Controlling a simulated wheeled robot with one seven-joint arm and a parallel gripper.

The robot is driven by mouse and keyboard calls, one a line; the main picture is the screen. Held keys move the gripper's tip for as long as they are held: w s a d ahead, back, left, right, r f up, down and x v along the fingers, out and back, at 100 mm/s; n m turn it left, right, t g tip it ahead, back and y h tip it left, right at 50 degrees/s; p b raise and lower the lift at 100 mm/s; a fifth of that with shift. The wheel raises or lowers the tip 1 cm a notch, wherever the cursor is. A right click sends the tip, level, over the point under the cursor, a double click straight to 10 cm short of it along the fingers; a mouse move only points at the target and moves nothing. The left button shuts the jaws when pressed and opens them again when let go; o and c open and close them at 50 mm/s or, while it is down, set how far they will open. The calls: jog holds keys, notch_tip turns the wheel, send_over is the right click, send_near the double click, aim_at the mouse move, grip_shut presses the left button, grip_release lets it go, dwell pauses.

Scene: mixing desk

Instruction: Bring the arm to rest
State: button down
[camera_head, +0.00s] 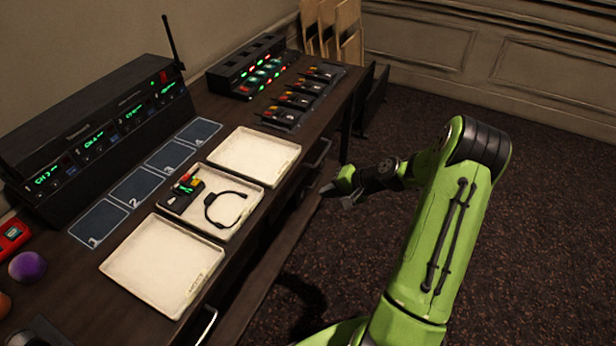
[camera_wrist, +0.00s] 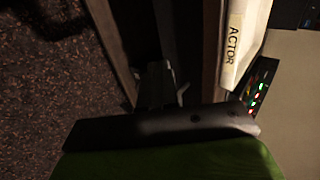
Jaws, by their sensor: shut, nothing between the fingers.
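My green arm (camera_head: 440,230) reaches up and bends over beside the desk, in the right half of the head view. My gripper (camera_head: 328,189) hangs off the desk's front edge, to the right of the trays, small and dark. It is shut and holds nothing. It is apart from the trays. In the wrist view the dark hand and green housing fill the bottom, and the fingertips are hard to make out.
The desk (camera_head: 222,107) bears three white trays; the middle tray (camera_head: 248,228) holds a small pack with coloured parts and a black cable (camera_head: 207,212). A rack receiver (camera_head: 95,130) stands behind numbered mats. A charger (camera_head: 245,75) stands at the back. Carpet (camera_head: 540,220) is clear at right.

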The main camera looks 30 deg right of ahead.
jog(key=s+a+r+n+g+h+p, duration=0.2)
jog(key=s+a+r+n+p, duration=0.25)
jog(key=r, duration=0.65)
jog(key=s+a+r+n+g+h+p, duration=0.1)
jog(key=s+a+r+n+h+p, duration=0.15)
jog(key=s+a+r, duration=0.5)
jog(key=s+a+r+n+t+h+p, duration=0.1)
jog(key=s+a+r+n+p, duration=0.2)
jog(key=s+r, duration=1.1)
jog(key=shift+a+r, duration=0.35)
jog(key=shift+r, duration=0.05)
jog(key=shift+s, duration=0.1)
